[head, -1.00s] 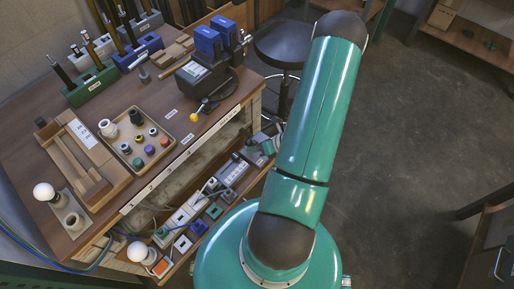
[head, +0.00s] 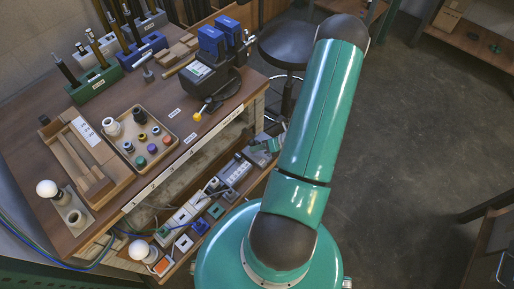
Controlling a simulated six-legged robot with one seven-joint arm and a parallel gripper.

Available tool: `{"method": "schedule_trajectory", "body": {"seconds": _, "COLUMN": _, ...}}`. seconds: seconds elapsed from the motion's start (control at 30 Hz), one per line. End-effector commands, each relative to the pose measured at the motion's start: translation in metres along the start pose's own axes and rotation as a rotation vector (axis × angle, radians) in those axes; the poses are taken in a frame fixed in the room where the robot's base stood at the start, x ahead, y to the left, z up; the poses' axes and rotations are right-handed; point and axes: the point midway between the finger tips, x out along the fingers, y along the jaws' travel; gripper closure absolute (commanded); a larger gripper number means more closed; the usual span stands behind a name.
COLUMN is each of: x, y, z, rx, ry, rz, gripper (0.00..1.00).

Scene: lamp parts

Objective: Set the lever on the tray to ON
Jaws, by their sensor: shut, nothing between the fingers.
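A lever with a yellow knob (head: 197,117) sticks out from the front of a dark device (head: 207,80) with blue blocks on top, on the wooden workbench. Two small white labels (head: 174,113) lie on the bench by the knob; their print is too small to read. A shallow tan tray (head: 176,142) with several small coloured parts stands to the left of the knob. My arm stretches up across the view.
A wooden tray (head: 118,190) and a white bulb (head: 46,188) are on the bench's left. Coloured holders (head: 95,83) with upright rods stand at the back. A lower shelf holds several sockets and boxes (head: 183,243). A dark stool (head: 293,46) stands behind. The floor at right is clear.

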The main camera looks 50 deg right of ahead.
Motion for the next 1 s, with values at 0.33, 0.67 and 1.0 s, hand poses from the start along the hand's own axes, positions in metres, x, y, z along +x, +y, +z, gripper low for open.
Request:
{"method": "schedule_trajectory", "body": {"seconds": 0.33, "x": -0.005, "y": -0.003, "z": 0.006, "rx": 0.088, "ry": -0.002, "rz": 0.088, "gripper": 1.0}}
{"method": "schedule_trajectory", "body": {"seconds": 0.67, "x": -0.014, "y": -0.011, "z": 0.015, "rx": 0.294, "ry": -0.001, "rz": 0.292, "gripper": 1.0}}
{"method": "schedule_trajectory", "body": {"seconds": 1.0, "x": -0.023, "y": -0.021, "z": 0.024, "rx": 0.456, "ry": -0.001, "rz": 0.453, "gripper": 1.0}}
